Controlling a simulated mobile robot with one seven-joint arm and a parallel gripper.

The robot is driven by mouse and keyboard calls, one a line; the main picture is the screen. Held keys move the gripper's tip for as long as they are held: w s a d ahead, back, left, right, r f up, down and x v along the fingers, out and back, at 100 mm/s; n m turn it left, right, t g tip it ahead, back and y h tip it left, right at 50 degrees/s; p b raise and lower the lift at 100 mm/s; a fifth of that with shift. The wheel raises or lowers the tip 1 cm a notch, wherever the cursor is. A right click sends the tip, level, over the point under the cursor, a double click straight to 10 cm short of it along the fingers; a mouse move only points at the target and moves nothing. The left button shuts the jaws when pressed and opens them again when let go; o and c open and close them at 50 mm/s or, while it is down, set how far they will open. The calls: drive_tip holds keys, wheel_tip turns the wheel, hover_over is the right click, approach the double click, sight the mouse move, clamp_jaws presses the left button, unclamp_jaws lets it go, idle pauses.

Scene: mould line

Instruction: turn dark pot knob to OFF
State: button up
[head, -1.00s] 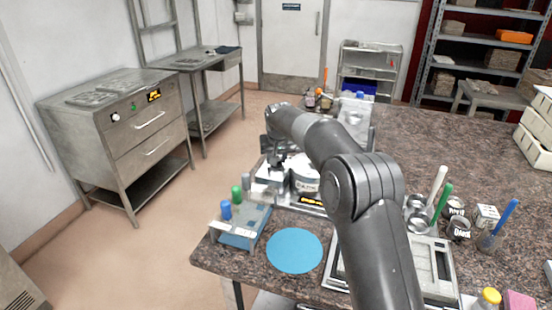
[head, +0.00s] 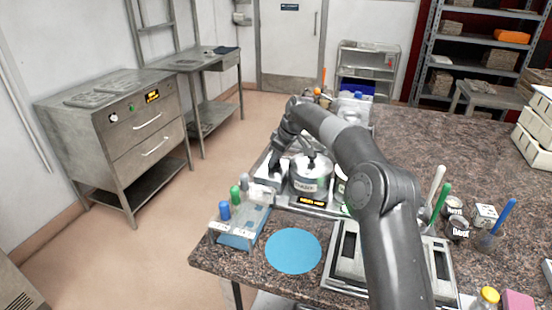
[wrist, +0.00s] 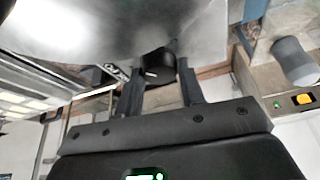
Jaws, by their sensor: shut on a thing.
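The dark pot (head: 311,186) is a steel pot with a lid and the word DARK on its side. It stands on a steel unit with a lit amber display (head: 312,201). My gripper (head: 274,166) is low at the pot's left side. In the wrist view a black knob (wrist: 158,66) with a white mark sits between my fingertips, and my gripper (wrist: 160,78) is shut on it. A curved steel surface (wrist: 110,25) fills the top of that view, just beside the knob. The knob is hidden in the head view, and I cannot read its setting.
A blue round mat (head: 293,251) lies on the counter. A second pot (head: 341,186) is partly hidden behind my arm. Cups and brushes stand at the right.

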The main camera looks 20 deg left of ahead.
drive_tip(key=n+g, duration=0.1)
drive_tip(key=n, duration=0.3)
drive_tip(key=shift+w+g, duration=0.15)
drive_tip(key=shift+g, duration=0.25)
drive_tip(key=shift+w+n, duration=0.25)
drive_tip(key=shift+n, duration=0.55)
drive_tip(key=shift+s+d+n+g, duration=0.1)
drive_tip(key=shift+s+n+g, duration=0.05)
drive_tip(key=shift+n+g, duration=0.2)
drive_tip(key=o, duration=1)
drive_tip(key=shift+s, duration=0.1)
drive_tip(key=shift+w+m, duration=0.2)
drive_tip(key=shift+m, duration=0.25)
drive_tip(key=shift+s+m, duration=0.2)
drive_tip(key=shift+m, duration=0.2)
